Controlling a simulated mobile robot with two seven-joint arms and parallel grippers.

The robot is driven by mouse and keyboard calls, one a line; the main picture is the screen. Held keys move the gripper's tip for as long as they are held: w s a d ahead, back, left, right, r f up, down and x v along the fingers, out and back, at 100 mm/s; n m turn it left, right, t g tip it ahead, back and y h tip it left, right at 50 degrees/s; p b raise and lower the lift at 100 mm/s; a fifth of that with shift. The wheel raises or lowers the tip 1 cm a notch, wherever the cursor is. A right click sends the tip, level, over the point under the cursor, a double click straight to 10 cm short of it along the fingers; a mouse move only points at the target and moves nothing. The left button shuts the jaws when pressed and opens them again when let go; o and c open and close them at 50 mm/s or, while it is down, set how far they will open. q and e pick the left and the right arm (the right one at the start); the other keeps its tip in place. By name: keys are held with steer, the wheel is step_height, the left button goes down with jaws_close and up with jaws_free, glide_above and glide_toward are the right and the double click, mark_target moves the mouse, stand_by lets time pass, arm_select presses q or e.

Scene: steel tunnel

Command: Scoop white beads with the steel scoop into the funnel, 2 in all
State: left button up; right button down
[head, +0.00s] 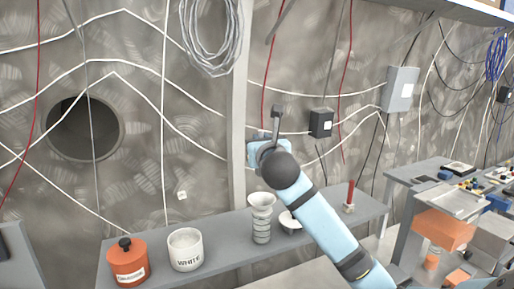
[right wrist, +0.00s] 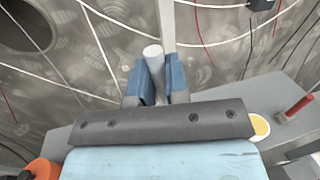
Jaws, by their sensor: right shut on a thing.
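My right gripper (head: 268,146) is raised above the shelf, in front of the wall. In the right wrist view (right wrist: 156,88) its blue fingers are shut on a grey, round-ended handle (right wrist: 154,62), seemingly the steel scoop's. In the head view the grey piece (head: 276,122) stands up from the fingers; I cannot tell whether it carries beads. A white pot marked WHITE (head: 186,252) stands on the shelf below left; its beads cannot be made out. A pale funnel (head: 262,200) sits on a ringed cylinder below the gripper. My left gripper is not in view.
An orange jar with a black knob (head: 128,263) stands left of the pot on the grey shelf (head: 219,262). Cables hang along the wall.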

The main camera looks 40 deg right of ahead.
steer(key=shift+d+r+m+g, duration=0.2)
steer(key=shift+d+m+g, duration=0.1)
steer(key=shift+d+m, duration=0.1)
steer(key=shift+a+r, duration=0.1)
steer(key=shift+r, duration=1.8)
